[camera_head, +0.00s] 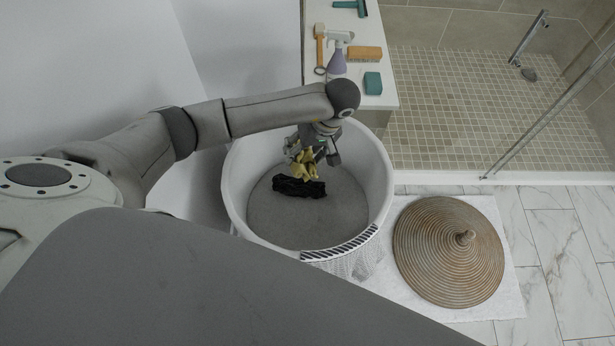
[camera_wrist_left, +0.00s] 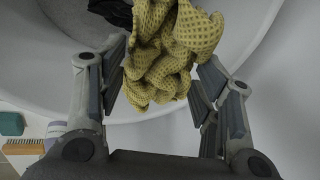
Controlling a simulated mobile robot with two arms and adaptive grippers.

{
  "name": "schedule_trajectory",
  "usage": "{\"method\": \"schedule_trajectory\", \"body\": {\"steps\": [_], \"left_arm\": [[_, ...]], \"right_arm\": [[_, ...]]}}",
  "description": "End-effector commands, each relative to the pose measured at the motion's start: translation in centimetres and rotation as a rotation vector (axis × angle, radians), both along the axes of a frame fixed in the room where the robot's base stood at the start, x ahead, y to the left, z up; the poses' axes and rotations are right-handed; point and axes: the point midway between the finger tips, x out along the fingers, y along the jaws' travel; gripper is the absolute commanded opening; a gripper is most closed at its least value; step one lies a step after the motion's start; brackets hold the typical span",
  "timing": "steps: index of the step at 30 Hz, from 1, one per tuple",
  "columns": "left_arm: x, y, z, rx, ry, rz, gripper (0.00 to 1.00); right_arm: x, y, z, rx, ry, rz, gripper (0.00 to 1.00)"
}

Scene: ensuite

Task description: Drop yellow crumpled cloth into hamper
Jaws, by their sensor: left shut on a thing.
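The yellow crumpled cloth (camera_head: 306,165) hangs from my left gripper (camera_head: 318,156), which is shut on it. In the left wrist view the cloth (camera_wrist_left: 168,50) sits between the two fingers of the gripper (camera_wrist_left: 160,85). The hamper (camera_head: 236,190) is a round, pale, open-topped basket with a grey bottom. In the head view the gripper and cloth are over the hamper's opening. A black cloth (camera_head: 299,188) lies on the hamper's bottom, just below the yellow cloth in the picture; it also shows at the top of the wrist view (camera_wrist_left: 112,10). My right gripper is not in view.
A round woven lid (camera_head: 448,250) lies on a white mat (camera_head: 500,306) right of the hamper. A white ledge (camera_head: 318,93) behind holds a spray bottle (camera_head: 338,60), brushes and a green sponge (camera_head: 373,83). A tiled shower (camera_head: 450,100) is at the back right.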

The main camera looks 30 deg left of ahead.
Motion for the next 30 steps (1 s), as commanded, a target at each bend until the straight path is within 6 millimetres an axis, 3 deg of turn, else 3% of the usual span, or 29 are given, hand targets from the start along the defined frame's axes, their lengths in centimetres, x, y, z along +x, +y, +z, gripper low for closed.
{"method": "schedule_trajectory", "body": {"steps": [8,9,14,25,30], "left_arm": [[0.0,0.0,-0.2,0.001,-0.001,0.000,0.40],[0.0,0.0,-0.2,0.001,-0.001,0.000,0.63],[0.0,0.0,-0.2,0.001,-0.001,0.000,0.84],[0.1,0.0,0.0,0.000,-0.002,-0.001,0.84],[0.3,-0.7,1.8,-0.001,-0.005,-0.002,0.84]], "right_arm": [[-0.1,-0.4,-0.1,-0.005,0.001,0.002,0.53],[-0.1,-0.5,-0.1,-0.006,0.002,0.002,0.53],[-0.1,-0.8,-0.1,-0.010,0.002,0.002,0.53],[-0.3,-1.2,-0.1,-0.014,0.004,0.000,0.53],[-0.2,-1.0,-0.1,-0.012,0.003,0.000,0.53]]}}
